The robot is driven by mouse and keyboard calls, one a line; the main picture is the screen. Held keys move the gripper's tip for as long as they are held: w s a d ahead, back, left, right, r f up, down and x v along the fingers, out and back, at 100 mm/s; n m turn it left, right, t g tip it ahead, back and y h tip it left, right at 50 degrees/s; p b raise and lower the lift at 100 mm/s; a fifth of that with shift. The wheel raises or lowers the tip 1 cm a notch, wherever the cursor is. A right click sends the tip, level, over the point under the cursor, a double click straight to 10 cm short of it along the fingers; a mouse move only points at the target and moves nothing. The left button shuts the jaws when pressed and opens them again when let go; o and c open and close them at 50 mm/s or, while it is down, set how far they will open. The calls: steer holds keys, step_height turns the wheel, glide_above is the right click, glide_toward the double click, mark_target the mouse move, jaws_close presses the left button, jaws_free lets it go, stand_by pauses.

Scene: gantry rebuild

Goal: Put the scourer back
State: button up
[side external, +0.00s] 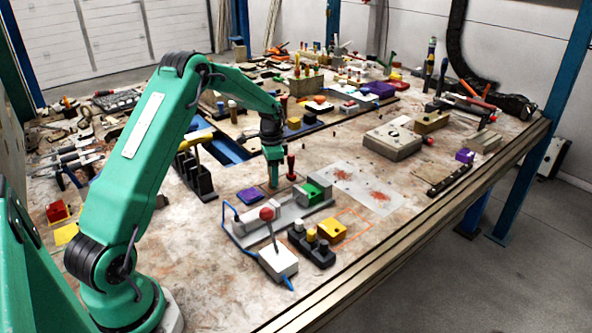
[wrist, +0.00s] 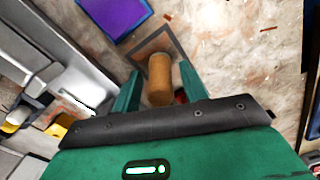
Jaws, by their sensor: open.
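My gripper (side external: 273,178) points down at the bench behind the grey fixture; in the wrist view its two green fingers (wrist: 159,78) are apart. A brown cylinder (wrist: 159,82) shows between them, with visible space beside it, at a dark square outline (wrist: 172,37). I cannot tell whether the fingers touch it. No item is clearly identifiable as the scourer. A flat purple pad (side external: 248,195) lies left of my gripper and also shows in the wrist view (wrist: 113,12).
The grey fixture (side external: 262,228) with a green block (side external: 318,190) stands close to my gripper. A red-handled tool (side external: 291,163) stands just right of it. A stained sheet (side external: 358,187) lies to the right.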

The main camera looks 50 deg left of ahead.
step_height(320, 180, up, 12)
steer(key=shift+r, duration=0.1)
stand_by(0.6)
stand_by(0.4)
steer(key=s+d+r+n+t, duration=0.2)
steer(key=s+d+r+t, duration=0.1)
steer(key=s+d+r, duration=1)
steer(key=s+d+f+n+t, duration=0.2)
steer(key=s+d+f, duration=0.1)
steer(key=s+d, duration=0.7)
steer(key=s, duration=0.4)
steer(key=shift+d+n+t, duration=0.25)
steer(key=shift+n+t, duration=0.05)
